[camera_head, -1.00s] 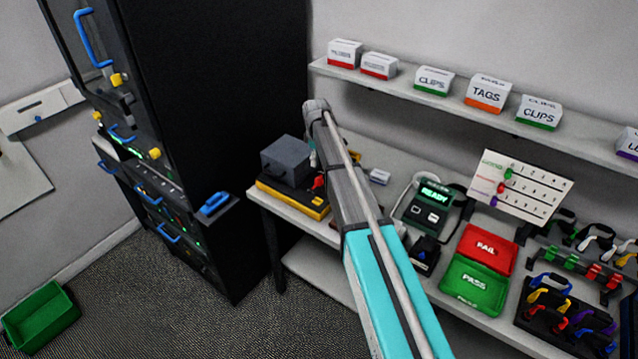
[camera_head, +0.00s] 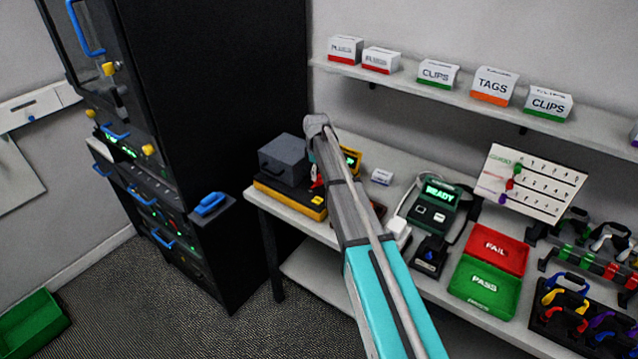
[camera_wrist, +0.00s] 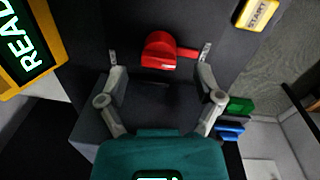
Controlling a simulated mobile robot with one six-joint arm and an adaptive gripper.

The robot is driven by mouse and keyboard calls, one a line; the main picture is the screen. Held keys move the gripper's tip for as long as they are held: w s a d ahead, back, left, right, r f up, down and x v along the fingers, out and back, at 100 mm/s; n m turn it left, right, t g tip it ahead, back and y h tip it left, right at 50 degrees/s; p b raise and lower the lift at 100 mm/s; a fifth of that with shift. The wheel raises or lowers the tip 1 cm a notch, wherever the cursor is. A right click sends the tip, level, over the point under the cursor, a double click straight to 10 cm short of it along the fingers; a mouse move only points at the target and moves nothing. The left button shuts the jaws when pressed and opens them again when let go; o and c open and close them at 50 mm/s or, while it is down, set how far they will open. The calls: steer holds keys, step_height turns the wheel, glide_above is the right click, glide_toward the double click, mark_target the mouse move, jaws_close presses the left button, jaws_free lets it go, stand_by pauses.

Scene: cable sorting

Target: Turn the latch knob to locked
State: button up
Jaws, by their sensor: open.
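The latch knob (camera_wrist: 160,50) is red, on a dark panel in the wrist view, with a red bar reaching right from it. Nothing is between the fingers. I cannot tell whether they touch the panel. In the head view a small red part (camera_head: 316,174) shows beside the grey box with a yellow-edged base (camera_head: 290,198); my arm hides the gripper there.
A yellow-framed display (camera_wrist: 30,45) and a yellow START button (camera_wrist: 258,13) are close to the knob in the wrist view. On the bench stand a READY tester (camera_head: 436,208), a red FAIL tray (camera_head: 497,248) and a green PASS tray (camera_head: 484,285). A black cabinet (camera_head: 215,130) stands left.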

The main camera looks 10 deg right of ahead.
mark_target(318, 176)
steer(key=shift+w+f+b, duration=0.1)
steer(key=shift+f+b, duration=1.2)
steer(key=shift+f, duration=0.3)
steer(key=c, duration=1.1)
